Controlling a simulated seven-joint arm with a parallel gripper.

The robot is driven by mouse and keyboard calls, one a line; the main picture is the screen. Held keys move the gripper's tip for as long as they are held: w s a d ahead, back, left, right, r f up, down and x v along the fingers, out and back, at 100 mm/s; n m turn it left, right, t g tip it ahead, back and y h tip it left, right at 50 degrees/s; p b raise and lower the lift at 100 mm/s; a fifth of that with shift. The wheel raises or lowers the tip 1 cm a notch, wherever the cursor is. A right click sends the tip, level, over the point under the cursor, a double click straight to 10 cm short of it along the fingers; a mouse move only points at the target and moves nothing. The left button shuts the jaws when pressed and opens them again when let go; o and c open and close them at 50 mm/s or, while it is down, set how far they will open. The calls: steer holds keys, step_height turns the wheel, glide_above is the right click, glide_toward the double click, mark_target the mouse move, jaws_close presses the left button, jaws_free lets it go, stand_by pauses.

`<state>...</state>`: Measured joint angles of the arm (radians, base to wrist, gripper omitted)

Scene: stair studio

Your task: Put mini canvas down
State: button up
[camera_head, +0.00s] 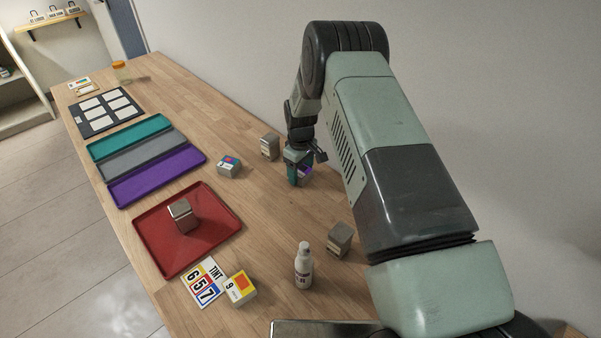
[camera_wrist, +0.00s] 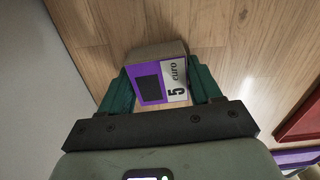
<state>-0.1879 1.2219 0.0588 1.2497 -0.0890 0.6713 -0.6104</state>
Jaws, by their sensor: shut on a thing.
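My gripper (camera_head: 300,172) hangs over the right part of the wooden table, pointing down. In the wrist view its two green fingers (camera_wrist: 160,92) are shut on the sides of a small block, which I take for the mini canvas (camera_wrist: 150,86). The block has a grey-brown edge and a purple face with a dark square and a white label reading "5 euro". In the head view a bit of its purple face (camera_head: 306,172) shows beside the fingers, which hide most of it. I cannot tell whether it touches the table.
Small blocks stand nearby: a teal-and-pink one (camera_head: 229,168), grey ones (camera_head: 270,146) and (camera_head: 340,239), and a yellow-orange one (camera_head: 239,289). A white bottle (camera_head: 303,268) stands in front. Purple (camera_head: 158,180), grey (camera_head: 145,154), teal (camera_head: 130,137) and red (camera_head: 160,255) trays lie left. The red tray holds a grey block.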

step_height(320, 180, up, 8)
steer(key=shift+r, duration=0.25)
steer(key=shift+s+a+r, duration=0.25)
steer(key=shift+a+r, duration=0.1)
steer(key=shift+a, duration=0.3)
steer(key=shift+s+a+r, duration=0.25)
steer(key=shift+a+r, duration=0.1)
steer(key=shift+a, duration=0.25)
steer(key=s+a+m, duration=0.1)
steer(key=s+a, duration=0.5)
steer(key=a, duration=0.4)
glide_above(257, 195)
step_height(257, 195, down, 6)
steer(key=shift+r, duration=0.25)
steer(key=shift+f, duration=2.05)
steer(key=shift+f, duration=0.2)
steer(key=o, duration=1)
steer(key=shift+o, duration=0.2)
steer(key=shift+r, duration=0.2)
